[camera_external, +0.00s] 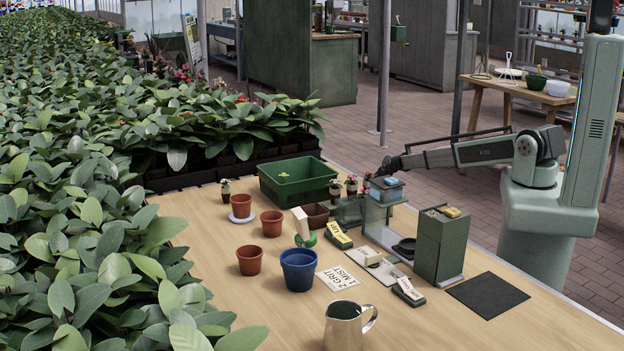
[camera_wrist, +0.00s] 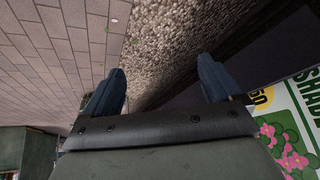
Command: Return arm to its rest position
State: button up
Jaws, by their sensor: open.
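My arm (camera_external: 480,152) reaches out level to the left from its pale green base at the right of the external view. My gripper (camera_external: 385,166) is at its far end, small and dark, close to the rear edge of the table near the small blue-topped box (camera_external: 386,188). I cannot tell the exact gap between them. In the wrist view the two dark blue fingers of my gripper (camera_wrist: 161,68) stand wide apart with nothing between them. Beyond them are paving, gravel and a dark surface.
The wooden table (camera_external: 215,320) holds a green crate (camera_external: 270,187), terracotta pots (camera_external: 250,261), a blue pot (camera_external: 298,270), a metal mug (camera_external: 345,325) and a green box (camera_external: 441,247). Dense plants (camera_external: 90,200) fill the left. A flowered sign (camera_wrist: 290,130) shows at the wrist view's right.

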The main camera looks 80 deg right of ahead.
jog(key=s+a+f+m+g+y, duration=0.1)
jog(key=s+a+f+m, duration=0.1)
jog(key=s+a+f, duration=0.4)
jog(key=s+a+f+m+g+y, duration=0.15)
jog(key=s+a+f, duration=0.25)
jog(key=a, duration=0.4)
jog(key=s+a+f+m+g+y, duration=0.1)
jog(key=s+a+f, duration=0.1)
jog(key=s+a, duration=0.65)
jog(key=s+a+f+m+g+y, duration=0.1)
jog(key=s+a+g+y, duration=0.15)
jog(key=a, duration=1.05)
jog(key=s+a+r+n+g+h, duration=0.1)
jog(key=s+a+n+g, duration=0.1)
jog(key=s+a, duration=0.2)
jog(key=s+a+r+n+g+h, duration=0.1)
jog(key=s+a, duration=0.4)
jog(key=s, duration=0.6)
jog(key=s+a+r+n+g+h, duration=0.1)
jog(key=s+a+n+g+h, duration=0.2)
jog(key=s, duration=0.4)
jog(key=shift+s+a+r+n+g, duration=0.3)
jog(key=shift+s+a+n+g, duration=0.1)
jog(key=shift+a+n, duration=0.65)
jog(key=shift+d, duration=0.15)
